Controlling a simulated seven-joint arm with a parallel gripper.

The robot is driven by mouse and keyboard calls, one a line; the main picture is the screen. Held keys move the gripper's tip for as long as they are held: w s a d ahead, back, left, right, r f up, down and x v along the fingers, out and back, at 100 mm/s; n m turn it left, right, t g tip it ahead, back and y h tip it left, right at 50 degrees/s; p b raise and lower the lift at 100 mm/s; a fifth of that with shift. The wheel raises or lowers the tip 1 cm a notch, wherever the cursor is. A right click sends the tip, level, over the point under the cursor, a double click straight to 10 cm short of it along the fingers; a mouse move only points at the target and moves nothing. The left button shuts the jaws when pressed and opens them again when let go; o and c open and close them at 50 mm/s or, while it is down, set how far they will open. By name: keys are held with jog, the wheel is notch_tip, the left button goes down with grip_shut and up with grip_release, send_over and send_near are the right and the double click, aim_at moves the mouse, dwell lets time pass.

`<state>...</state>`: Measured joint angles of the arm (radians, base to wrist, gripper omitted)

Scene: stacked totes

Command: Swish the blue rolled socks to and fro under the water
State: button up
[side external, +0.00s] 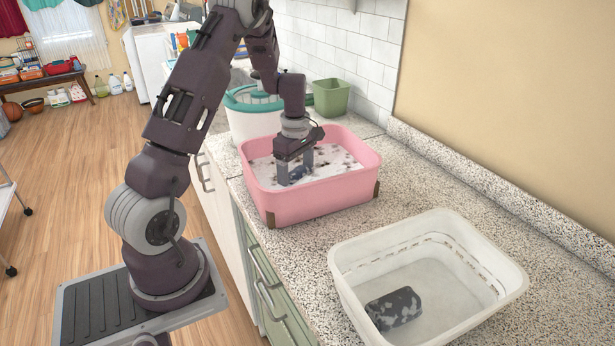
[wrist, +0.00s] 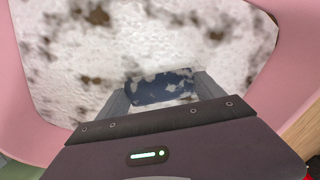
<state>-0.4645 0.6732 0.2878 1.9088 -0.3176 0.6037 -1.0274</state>
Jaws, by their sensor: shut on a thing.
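The blue rolled socks (wrist: 160,88) are a dark blue bundle between my fingers in the wrist view, partly covered by white foam. They also show in the side view (side external: 297,173), low in the pink tub (side external: 320,197). The tub holds water covered by white suds (side external: 335,157) with dark and brown specks. My gripper (side external: 296,170) points down into the tub and is shut on the socks. Its fingertips (wrist: 163,90) are at the foam. How deep the socks sit is hidden by the suds.
A white tub (side external: 475,262) with shallow clear liquid stands at the front right, holding a dark speckled bundle (side external: 395,308). A teal-and-white round container (side external: 256,100) and a green bin (side external: 331,97) stand behind the pink tub. The speckled counter (side external: 440,180) is clear at right.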

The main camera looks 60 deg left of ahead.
jog(key=w, duration=0.6)
jog(key=shift+w+d, duration=0.3)
jog(key=shift+s+a, duration=0.2)
jog(key=shift+s, duration=1.55)
jog(key=shift+s+a, duration=0.15)
jog(key=shift+s, duration=1.6)
jog(key=shift+r, duration=5.5)
jog(key=shift+r, duration=1.5)
